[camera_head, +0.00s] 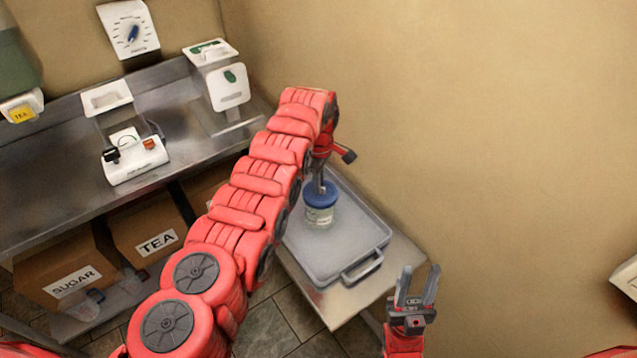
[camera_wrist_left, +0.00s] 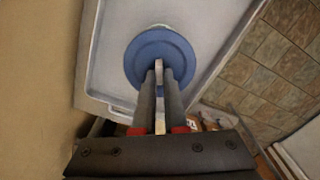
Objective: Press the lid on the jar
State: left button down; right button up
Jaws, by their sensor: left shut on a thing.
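The jar (camera_head: 319,216), with a pale label, stands upright on a grey tray (camera_head: 345,243). The blue lid (camera_head: 320,193) sits on its top; I cannot tell whether it is fully seated. My left gripper (camera_head: 319,184) points down at the lid. In the left wrist view its fingertips (camera_wrist_left: 159,72) are close together over the near half of the blue lid (camera_wrist_left: 150,48), shut on a thin pale piece (camera_wrist_left: 159,65). Whether this piece belongs to the lid is unclear. My right gripper (camera_head: 417,287) is open and empty, pointing up, apart from the tray.
The tray has a handle (camera_head: 362,265) at its front and lies on a low table beside the wall. A steel counter (camera_head: 60,135) at left holds a white device (camera_head: 135,160). Cardboard boxes marked SUGAR (camera_head: 60,262) and TEA (camera_head: 148,225) stand below.

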pick_arm(q)
jog(key=shift+c, duration=2)
grip_release()
jog(key=shift+r+p, duration=0.75)
jog(key=shift+r, duration=2.75)
grip_shut()
jog(key=shift+f, duration=0.1)
